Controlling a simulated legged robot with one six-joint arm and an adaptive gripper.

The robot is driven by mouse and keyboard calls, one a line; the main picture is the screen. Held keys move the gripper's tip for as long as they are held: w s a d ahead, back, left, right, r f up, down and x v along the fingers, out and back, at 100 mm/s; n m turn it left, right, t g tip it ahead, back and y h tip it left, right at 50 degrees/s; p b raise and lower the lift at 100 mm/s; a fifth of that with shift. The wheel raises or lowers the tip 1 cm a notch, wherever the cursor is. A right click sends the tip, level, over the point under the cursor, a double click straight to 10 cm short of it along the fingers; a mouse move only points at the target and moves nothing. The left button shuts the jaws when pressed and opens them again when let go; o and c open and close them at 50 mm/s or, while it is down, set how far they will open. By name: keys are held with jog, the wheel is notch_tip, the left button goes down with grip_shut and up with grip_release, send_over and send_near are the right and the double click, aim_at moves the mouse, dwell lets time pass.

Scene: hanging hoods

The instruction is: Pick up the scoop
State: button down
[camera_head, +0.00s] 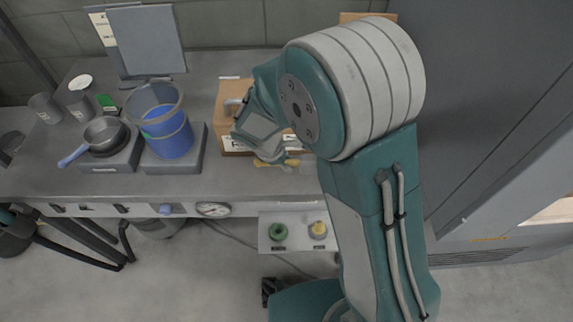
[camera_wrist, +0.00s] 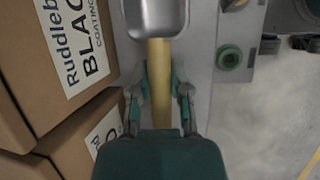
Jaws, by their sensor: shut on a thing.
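The scoop has a metal head (camera_wrist: 157,15) and a tan-yellow handle (camera_wrist: 158,60). In the wrist view its head is at the top edge, partly cut off. My gripper (camera_wrist: 160,88) is shut on the handle, with one finger on each side. In the head view my gripper (camera_head: 268,157) is low over the counter, in front of the cardboard box. A bit of yellow (camera_head: 291,162) shows beside the fingers there; my arm hides most of the scoop. I cannot tell whether the scoop touches the counter.
Cardboard boxes (camera_wrist: 60,60) stand close on the left in the wrist view. In the head view, a blue bucket (camera_head: 168,135) and a pan (camera_head: 103,132) sit left on the grey counter (camera_head: 215,178). A low panel with green (camera_head: 279,230) and yellow (camera_head: 318,230) knobs is below.

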jog(key=s+r, duration=0.8)
jog(key=s, duration=0.5)
jog(key=shift+d+r, duration=0.3)
jog(key=shift+w+m, duration=0.1)
jog(key=shift+m, duration=0.2)
